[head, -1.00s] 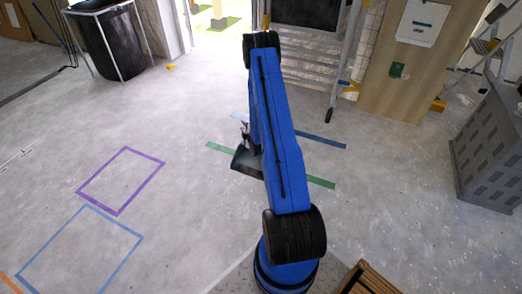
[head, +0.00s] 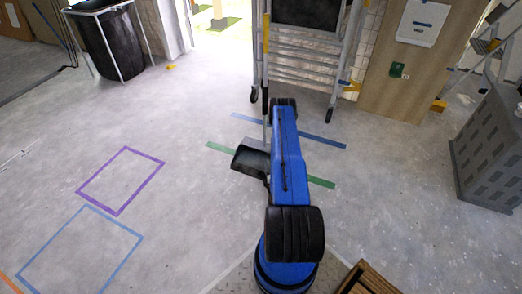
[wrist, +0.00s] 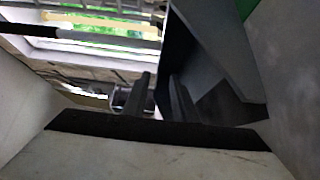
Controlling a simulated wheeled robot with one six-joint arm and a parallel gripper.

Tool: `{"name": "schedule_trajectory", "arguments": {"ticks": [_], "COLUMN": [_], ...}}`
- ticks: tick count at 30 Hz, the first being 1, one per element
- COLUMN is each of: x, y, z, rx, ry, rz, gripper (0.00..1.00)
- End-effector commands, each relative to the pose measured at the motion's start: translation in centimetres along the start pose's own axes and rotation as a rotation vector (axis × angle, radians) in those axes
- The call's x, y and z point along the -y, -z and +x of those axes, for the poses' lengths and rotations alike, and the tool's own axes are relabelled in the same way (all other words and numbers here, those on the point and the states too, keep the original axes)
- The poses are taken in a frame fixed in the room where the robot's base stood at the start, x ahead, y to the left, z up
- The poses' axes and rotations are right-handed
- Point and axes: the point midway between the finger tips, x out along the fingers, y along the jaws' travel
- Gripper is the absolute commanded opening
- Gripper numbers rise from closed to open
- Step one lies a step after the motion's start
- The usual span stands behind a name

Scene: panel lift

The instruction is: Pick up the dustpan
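My arm hides the dustpan's right part and my gripper in the head view. In the wrist view a large dark grey panel, apparently the dustpan (wrist: 215,55), fills the upper right. Two dark parallel bars near the centre look like my gripper's fingers (wrist: 161,85). Whether they touch or hold anything is unclear.
A wheeled metal rack (head: 300,55) stands behind, by the doorway. A wooden board (head: 405,60) leans at back right; a grey crate (head: 490,145) is at far right. A black bin (head: 110,45) is at back left. The floor (head: 190,210) at left is clear.

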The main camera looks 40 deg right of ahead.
Motion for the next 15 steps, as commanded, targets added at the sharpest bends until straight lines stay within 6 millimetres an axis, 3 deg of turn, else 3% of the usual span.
{"name": "schedule_trajectory", "arguments": {"ticks": [15], "x": [-0.1], "y": [0.0], "z": [8.6], "rx": [-0.001], "ry": [-0.003], "rz": [-0.001], "gripper": [0.25]}}
